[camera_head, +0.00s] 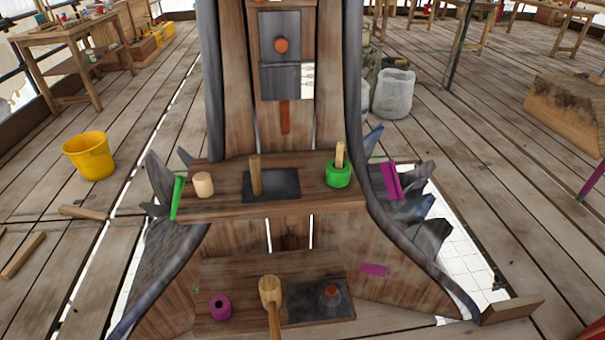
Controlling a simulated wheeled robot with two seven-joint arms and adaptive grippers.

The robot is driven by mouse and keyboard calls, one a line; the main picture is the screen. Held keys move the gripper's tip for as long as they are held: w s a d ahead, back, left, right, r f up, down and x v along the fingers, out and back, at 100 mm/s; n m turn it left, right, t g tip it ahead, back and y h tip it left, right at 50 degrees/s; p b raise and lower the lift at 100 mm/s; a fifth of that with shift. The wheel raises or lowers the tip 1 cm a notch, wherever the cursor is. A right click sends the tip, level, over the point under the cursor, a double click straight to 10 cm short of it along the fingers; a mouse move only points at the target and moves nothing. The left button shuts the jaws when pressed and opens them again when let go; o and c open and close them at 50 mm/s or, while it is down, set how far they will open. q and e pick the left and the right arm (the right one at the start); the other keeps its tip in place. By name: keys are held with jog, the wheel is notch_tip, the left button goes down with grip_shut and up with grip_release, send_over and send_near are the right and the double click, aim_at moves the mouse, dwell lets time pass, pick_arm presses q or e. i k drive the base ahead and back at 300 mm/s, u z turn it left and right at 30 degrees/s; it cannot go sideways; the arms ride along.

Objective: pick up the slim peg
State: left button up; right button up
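Two thin upright wooden pegs stand on the upper wooden shelf (220,208) of the spire structure. A brown slim peg (255,175) stands on a dark plate (283,186) near the middle. A paler slim peg (340,155) rises from a green ring (338,174) at the right; its lower end is hidden in the ring. A short, thick pale peg (204,185) stands at the left of the shelf. I cannot tell from the picture which thin peg the task names. Neither of my grippers shows in this view.
The lower shelf (235,272) holds a wooden mallet (270,290), a magenta ring (220,307) and a dark plate (300,309) with a reddish knob (332,293). Jagged grey pieces (412,208) flank the structure. A yellow bucket (89,156) stands left on the floor.

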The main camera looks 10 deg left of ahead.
aim_at(339, 150)
jog(key=u, duration=0.5)
jog(key=k, duration=0.65)
jog(key=u, duration=0.8)
jog(key=i, duration=1.8)
jog(key=z, duration=0.8)
